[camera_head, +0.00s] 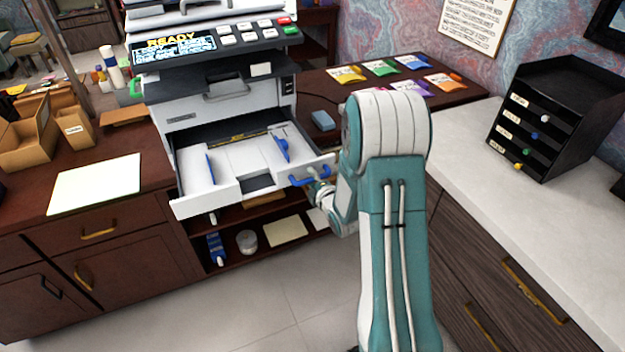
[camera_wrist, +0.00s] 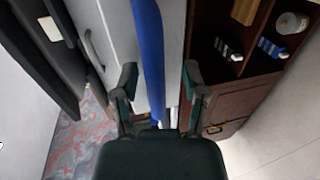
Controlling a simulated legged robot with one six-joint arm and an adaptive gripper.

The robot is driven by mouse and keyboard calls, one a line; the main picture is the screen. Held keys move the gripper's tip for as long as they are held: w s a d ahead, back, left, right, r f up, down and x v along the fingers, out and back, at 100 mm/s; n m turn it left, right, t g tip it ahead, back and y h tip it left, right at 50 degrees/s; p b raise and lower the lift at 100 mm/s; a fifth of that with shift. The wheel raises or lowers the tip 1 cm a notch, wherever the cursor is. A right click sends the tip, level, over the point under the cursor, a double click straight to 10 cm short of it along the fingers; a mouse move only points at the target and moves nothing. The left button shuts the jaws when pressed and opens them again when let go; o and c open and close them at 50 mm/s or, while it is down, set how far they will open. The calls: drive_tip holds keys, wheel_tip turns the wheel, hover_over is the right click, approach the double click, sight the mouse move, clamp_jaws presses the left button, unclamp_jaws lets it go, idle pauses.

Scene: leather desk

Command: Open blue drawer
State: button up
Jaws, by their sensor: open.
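The printer's white paper drawer (camera_head: 190,206) is pulled out, with blue guides inside and a blue handle (camera_head: 300,183) on its front. My gripper (camera_head: 318,188) is at the right end of this handle, partly hidden by my arm in the head view. In the wrist view, the blue handle (camera_wrist: 149,45) runs between the spread fingers of my gripper (camera_wrist: 160,76). The fingers look apart from the handle.
A black organizer (camera_head: 572,85) with small drawers and coloured knobs, one blue (camera_head: 534,135), stands on the white counter (camera_head: 465,150). A blue-grey block (camera_head: 323,121) and colourful packets lie on the desk. Shelves with small items are below the drawer. The floor (camera_head: 290,290) is clear.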

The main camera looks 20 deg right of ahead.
drive_tip(key=v, duration=1.2)
drive_tip(key=s+a+r+m+g+h, duration=0.1)
drive_tip(key=s+a+r+m+g, duration=0.15)
drive_tip(key=r+m, duration=0.3)
drive_tip(key=s+a+r+m+g+h, duration=0.1)
drive_tip(key=a+r+m+g, duration=0.1)
drive_tip(key=r+m+g, duration=0.3)
drive_tip(key=s+a+r+m+g+y, duration=0.1)
drive_tip(key=s+a+r+m, duration=0.2)
drive_tip(key=s, duration=0.5)
drive_tip(key=s+a+r+m+g+y, duration=0.1)
drive_tip(key=s+a+r+m, duration=0.3)
drive_tip(key=s, duration=0.5)
drive_tip(key=shift+a+r, duration=0.55)
drive_tip(key=shift+a, duration=0.35)
